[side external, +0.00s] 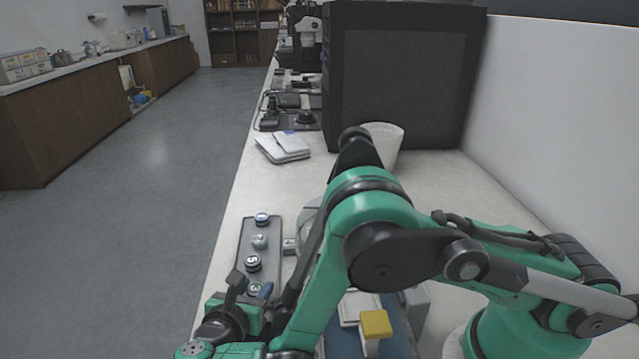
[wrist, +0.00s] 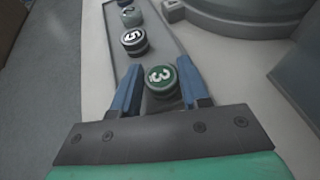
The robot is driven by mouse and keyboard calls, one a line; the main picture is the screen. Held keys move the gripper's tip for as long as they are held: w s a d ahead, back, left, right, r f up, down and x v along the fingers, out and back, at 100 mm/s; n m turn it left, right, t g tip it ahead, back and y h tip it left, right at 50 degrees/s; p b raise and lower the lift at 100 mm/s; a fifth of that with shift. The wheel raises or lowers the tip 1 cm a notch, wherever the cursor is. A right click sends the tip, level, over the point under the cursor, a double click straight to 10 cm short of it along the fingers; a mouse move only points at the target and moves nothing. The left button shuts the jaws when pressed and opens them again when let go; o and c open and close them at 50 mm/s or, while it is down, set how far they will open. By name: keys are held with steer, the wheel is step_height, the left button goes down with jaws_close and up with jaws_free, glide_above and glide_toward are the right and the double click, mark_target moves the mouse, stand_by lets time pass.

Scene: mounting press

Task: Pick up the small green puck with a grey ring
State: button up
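The small green puck with a grey ring (wrist: 160,80) sits at the near end of a grey tray (wrist: 117,42). It bears a white figure that looks like a 3. In the wrist view my gripper (wrist: 160,85) is open, with one blue finger on each side of the puck. I cannot tell whether either finger touches it. In the side view the puck (side external: 255,288) is partly hidden beside my gripper (side external: 262,292), and the tray (side external: 246,240) runs away from it.
A black puck marked 5 (wrist: 134,41), a grey-green puck (side external: 260,241) and a blue-topped puck (side external: 262,219) stand farther along the tray. Round grey equipment (wrist: 235,15) stands to the right. A yellow-topped block (side external: 376,324) is nearby. White papers (side external: 283,147) lie farther back.

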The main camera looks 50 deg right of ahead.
steer(key=shift+f, duration=0.25)
jaws_close()
steer(key=shift+r, duration=0.15)
